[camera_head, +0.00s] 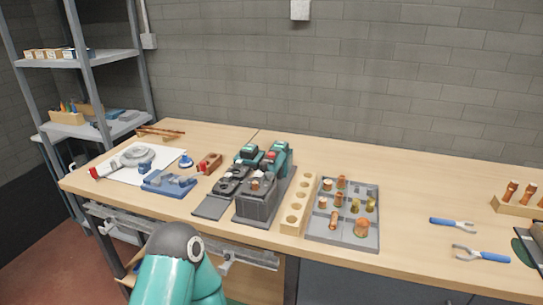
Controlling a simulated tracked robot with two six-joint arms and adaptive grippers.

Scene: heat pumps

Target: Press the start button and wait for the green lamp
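I cannot make out a start button or a lit green lamp. A dark grey box-shaped unit (257,200) with a small orange-brown part on top stands on a dark plate at the middle of the workbench. Behind it are teal-and-black devices (270,156) with a small red spot; their details are too small to tell. A teal arm link with a grey joint (175,245), part of my own body, rises at the bottom left, in front of the bench. Neither gripper shows in the view.
A pale wooden block with holes (298,204) and a grey tray (314,232) of copper and brass fittings are right of the unit. Blue-handled pliers (452,222) lie farther right. A blue vise-like tool (168,184) is at left. The bench's back right is clear.

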